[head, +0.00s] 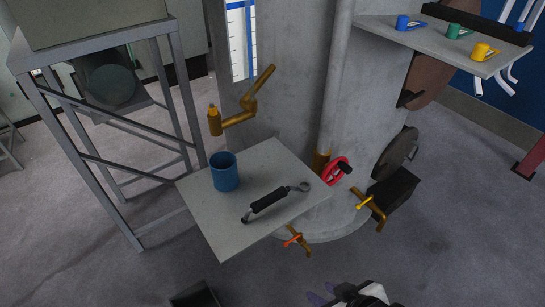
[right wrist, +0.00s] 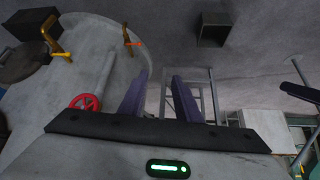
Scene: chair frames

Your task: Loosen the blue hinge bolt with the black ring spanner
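The black ring spanner (head: 270,199) lies on a grey board (head: 230,232), its black grip in the middle and its ring end toward the right. A blue cup-like cylinder (head: 224,174) stands on the same board, left of the spanner. I cannot make out a blue hinge bolt for certain. My right gripper (head: 325,294) is at the bottom of the head view, below and right of the board, away from the spanner. In the right wrist view its purple fingers (right wrist: 158,97) are apart with nothing between them. My left gripper is not in view.
A red handwheel (head: 337,171) and brass levers (head: 369,205) are on the grey column right of the board. A metal stand (head: 130,160) is at left. A shelf (head: 430,45) with three small coloured cups is at upper right. Open floor lies in front.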

